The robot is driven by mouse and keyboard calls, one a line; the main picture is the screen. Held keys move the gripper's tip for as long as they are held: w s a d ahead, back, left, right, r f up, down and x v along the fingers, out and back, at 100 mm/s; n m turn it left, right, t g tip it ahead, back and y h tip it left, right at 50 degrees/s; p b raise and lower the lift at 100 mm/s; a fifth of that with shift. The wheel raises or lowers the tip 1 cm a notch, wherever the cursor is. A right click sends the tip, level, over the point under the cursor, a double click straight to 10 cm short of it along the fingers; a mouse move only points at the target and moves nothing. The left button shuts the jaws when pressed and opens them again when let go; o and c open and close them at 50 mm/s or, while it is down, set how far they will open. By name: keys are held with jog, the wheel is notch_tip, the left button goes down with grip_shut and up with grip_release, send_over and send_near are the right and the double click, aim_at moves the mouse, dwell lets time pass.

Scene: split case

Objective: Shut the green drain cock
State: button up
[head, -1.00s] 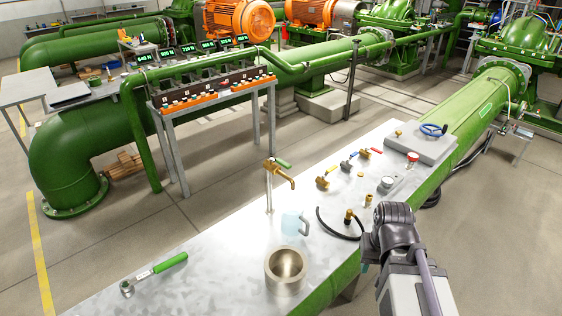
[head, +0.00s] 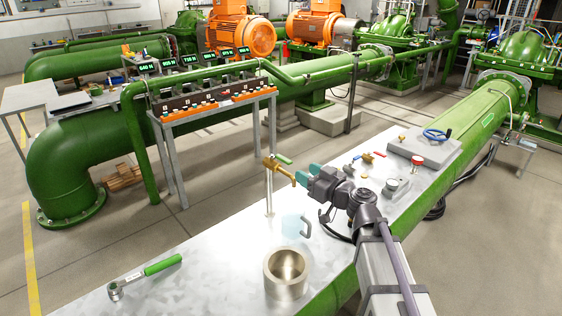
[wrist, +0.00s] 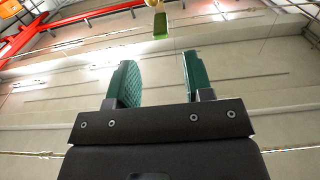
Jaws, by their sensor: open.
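The drain cock is a brass tap (head: 279,171) on a thin upright pipe, in the middle of the head view. Its green lever (head: 284,159) sticks out at the top, pointing right and slightly down. My gripper (head: 308,175) is just right of the tap's spout, its teal fingers apart and empty. In the wrist view my gripper (wrist: 157,62) is open, with the green lever (wrist: 160,27) beyond the fingertips, in line with the gap. The lever is apart from the fingers. A bit of brass shows above it.
Under the tap stands a pale blue mug (head: 292,227), with a metal cup (head: 270,268) in front. A green-handled wrench (head: 145,277) lies at the left. Gauges and valves, including a red-handled one (head: 379,153), sit behind my arm. The bench's left half is mostly clear.

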aim_at(277, 156)
jog(key=x, duration=1)
jog(key=shift+w+a, duration=0.25)
grip_shut()
